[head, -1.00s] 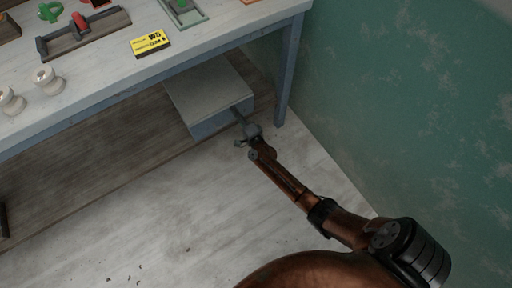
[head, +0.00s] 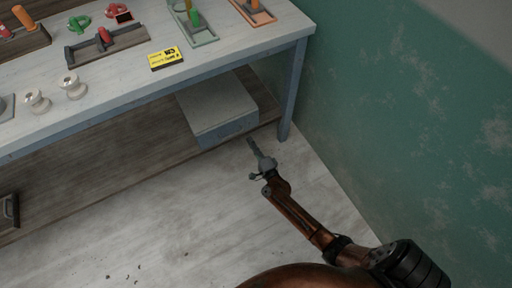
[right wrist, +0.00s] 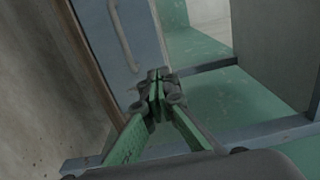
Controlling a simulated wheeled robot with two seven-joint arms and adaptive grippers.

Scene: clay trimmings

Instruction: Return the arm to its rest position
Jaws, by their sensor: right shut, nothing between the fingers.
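My right arm reaches in from the lower right of the head view. Its right gripper (head: 252,145) is shut and empty, over the pale floor in front of the lower shelf. In the right wrist view the gripper's fingers (right wrist: 155,82) are together with nothing between them. My left gripper does not show.
A blue-grey drawer box (head: 222,108) sits on the lower shelf, just beyond the right gripper; its handle (right wrist: 123,36) shows in the wrist view. The workbench (head: 120,88) carries tools and a yellow box (head: 166,58). A green wall (head: 400,130) stands at right; floor (head: 170,225) is open.

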